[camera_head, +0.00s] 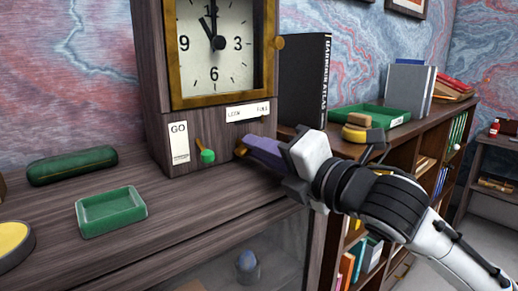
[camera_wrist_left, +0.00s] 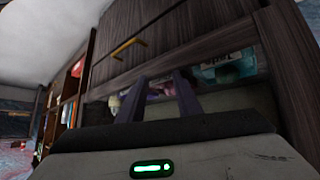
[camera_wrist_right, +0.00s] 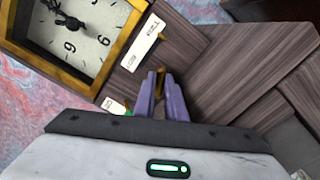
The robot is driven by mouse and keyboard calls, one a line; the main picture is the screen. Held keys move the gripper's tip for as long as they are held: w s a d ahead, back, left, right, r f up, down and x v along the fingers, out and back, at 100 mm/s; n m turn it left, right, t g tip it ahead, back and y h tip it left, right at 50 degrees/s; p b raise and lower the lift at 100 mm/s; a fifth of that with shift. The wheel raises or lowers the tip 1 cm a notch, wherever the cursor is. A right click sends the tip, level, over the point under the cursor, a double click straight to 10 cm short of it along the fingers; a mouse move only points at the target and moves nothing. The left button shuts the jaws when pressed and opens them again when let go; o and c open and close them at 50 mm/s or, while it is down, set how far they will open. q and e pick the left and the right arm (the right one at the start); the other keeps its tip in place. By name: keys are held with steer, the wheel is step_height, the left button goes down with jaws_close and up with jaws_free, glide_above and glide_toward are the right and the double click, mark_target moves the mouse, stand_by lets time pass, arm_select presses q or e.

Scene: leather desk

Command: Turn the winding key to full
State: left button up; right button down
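The clock (camera_head: 172,65) stands upright in a dark wood case with a gold-framed dial. A small gold winding key (camera_head: 240,150) sits low on its front, below a white label strip (camera_head: 248,112). My right gripper (camera_head: 246,147) reaches in from the right with purple fingers at the key. In the right wrist view the fingers are close together with the gold key (camera_wrist_right: 160,82) between them, apparently shut on it; the key is mostly hidden. My left gripper (camera_wrist_left: 160,77) shows only in its wrist view, fingers apart and empty, facing dark wood furniture.
A green-knobbed lever (camera_head: 208,156) beside a GO label (camera_head: 179,140) is left of the key. A green tray (camera_head: 110,211), a green case (camera_head: 72,166) and a yellow-topped round object (camera_head: 14,243) lie left. A black book (camera_head: 304,82) stands right of the clock.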

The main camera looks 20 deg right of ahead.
steer(key=shift+r+m+p, duration=0.15)
steer(key=shift+m+p, duration=0.55)
steer(key=shift+p, duration=0.05)
steer(key=shift+m+p, duration=0.7)
steer(key=shift+m, duration=0.8)
steer(key=shift+f, duration=0.2)
steer(key=c, duration=2.1)
jaws_free()
